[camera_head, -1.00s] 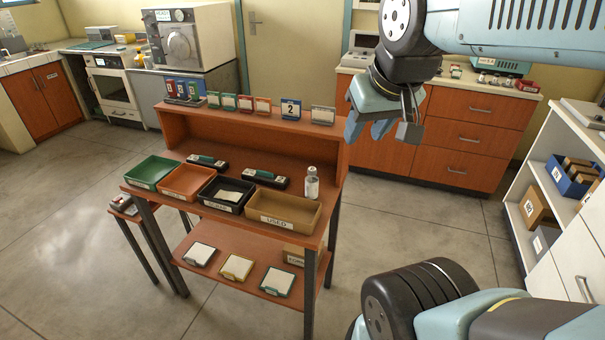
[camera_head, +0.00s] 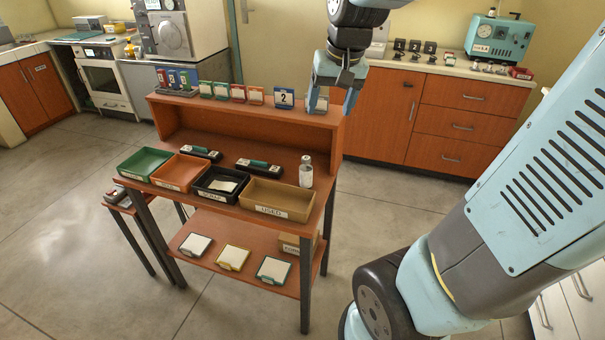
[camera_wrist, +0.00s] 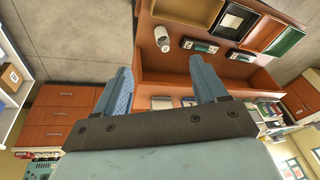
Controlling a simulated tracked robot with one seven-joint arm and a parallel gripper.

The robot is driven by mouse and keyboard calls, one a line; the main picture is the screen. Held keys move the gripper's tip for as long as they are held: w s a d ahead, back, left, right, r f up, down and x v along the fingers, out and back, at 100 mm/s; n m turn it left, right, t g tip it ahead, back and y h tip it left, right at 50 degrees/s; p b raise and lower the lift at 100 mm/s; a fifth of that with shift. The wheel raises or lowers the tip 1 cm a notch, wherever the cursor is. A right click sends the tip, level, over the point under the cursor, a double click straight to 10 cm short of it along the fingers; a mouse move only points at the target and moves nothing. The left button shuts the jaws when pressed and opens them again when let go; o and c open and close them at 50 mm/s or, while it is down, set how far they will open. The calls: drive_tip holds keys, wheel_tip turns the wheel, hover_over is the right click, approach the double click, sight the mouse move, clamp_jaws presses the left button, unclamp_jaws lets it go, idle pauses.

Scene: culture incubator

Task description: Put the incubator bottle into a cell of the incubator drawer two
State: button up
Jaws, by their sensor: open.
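My gripper (camera_head: 333,108) is open and empty, pointing down above the bench's right end, behind and higher than the bottle. Its two fingers (camera_wrist: 162,88) are spread in the wrist view. I cannot identify an incubator drawer two or its cells in these views.
Green (camera_head: 146,163), orange (camera_head: 179,172), black (camera_head: 220,185) and brown (camera_head: 277,201) trays line the bench front. A raised shelf (camera_head: 240,108) carries several cards, one a blue "2" card (camera_head: 285,97). Orange drawers (camera_head: 468,97) stand behind at right. The floor right of the bench is clear.

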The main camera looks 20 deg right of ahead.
drive_tip(key=w+f+m+g, duration=0.1)
drive_tip(key=w+f+g, duration=0.1)
drive_tip(key=w+f, duration=0.5)
drive_tip(key=m+g, duration=0.1)
drive_tip(key=m, duration=0.1)
hover_over(307, 157)
drive_tip(key=shift+h, duration=0.3)
wheel_tip(307, 157, down, 8)
drive_tip(key=shift+r, duration=0.1)
drive_tip(key=shift+f, duration=0.25)
wheel_tip(307, 157, down, 8)
drive_tip(key=shift+f, duration=0.25)
drive_tip(key=shift+a+f, duration=0.15)
drive_tip(key=shift+f, duration=2.45)
drive_tip(key=shift+c, duration=0.4)
drive_tip(key=c, duration=1.1)
drive_tip(key=shift+r, duration=0.1)
